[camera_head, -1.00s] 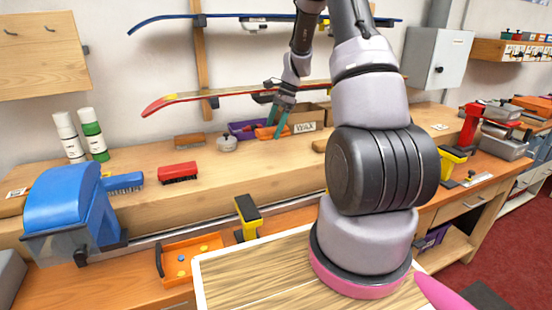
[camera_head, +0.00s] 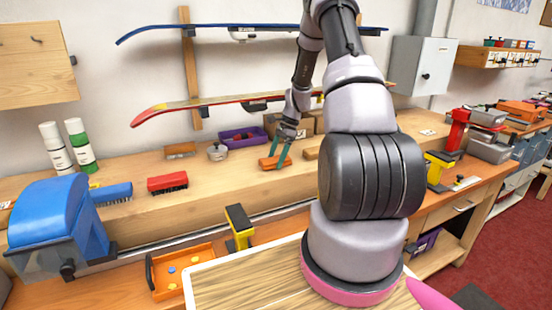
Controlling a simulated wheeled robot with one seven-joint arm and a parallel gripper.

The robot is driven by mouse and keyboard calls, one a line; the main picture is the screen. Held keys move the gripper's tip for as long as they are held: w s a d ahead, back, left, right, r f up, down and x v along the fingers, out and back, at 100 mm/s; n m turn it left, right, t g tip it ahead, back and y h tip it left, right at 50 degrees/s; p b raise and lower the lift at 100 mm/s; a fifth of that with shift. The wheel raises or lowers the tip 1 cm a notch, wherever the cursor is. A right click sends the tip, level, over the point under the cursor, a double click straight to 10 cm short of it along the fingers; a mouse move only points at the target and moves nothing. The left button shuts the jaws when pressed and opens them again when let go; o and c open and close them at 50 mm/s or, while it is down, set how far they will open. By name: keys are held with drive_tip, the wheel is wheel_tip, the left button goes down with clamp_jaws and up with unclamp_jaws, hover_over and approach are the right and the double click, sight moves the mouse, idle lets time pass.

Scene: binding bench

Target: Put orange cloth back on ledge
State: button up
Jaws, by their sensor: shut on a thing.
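The orange cloth (camera_head: 268,163) is a small folded block at the raised wooden ledge (camera_head: 225,190), just in front of the purple bin. My gripper (camera_head: 277,160) points down with its teal fingers shut on the cloth. The cloth is at or very near the ledge surface; I cannot tell whether it touches. The fingers cover part of the cloth.
A purple bin (camera_head: 240,137), a grey pot (camera_head: 217,153) and cardboard boxes (camera_head: 310,124) stand behind and beside the cloth. A red brush (camera_head: 167,183) and a blue brush (camera_head: 112,193) lie to the left. Skis (camera_head: 225,107) hang above. The ledge between the red brush and cloth is clear.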

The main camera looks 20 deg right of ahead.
drive_tip(key=o, duration=1.1)
drive_tip(key=shift+f, duration=0.1)
drive_tip(key=v, duration=1.2)
drive_tip(key=s+a+r+n+t+h, duration=0.1)
drive_tip(key=s+a+r+n, duration=0.15)
drive_tip(key=r, duration=0.35)
drive_tip(key=s+a+r+n, duration=0.1)
drive_tip(key=s+a+r, duration=0.15)
drive_tip(key=r, duration=0.35)
drive_tip(key=s+a+r+n+t, duration=0.2)
drive_tip(key=s+a+r+n, duration=0.1)
drive_tip(key=s, duration=0.4)
drive_tip(key=s+a+r+n+t+h, duration=0.1)
drive_tip(key=s+a+r+n, duration=0.3)
drive_tip(key=s, duration=0.4)
drive_tip(key=s+a+r+n+t, duration=0.3)
drive_tip(key=s+a+r, duration=0.2)
drive_tip(key=s+r, duration=0.2)
drive_tip(key=shift+s+a+r, duration=0.15)
drive_tip(key=shift+s+r, duration=0.1)
drive_tip(key=shift+s, duration=0.5)
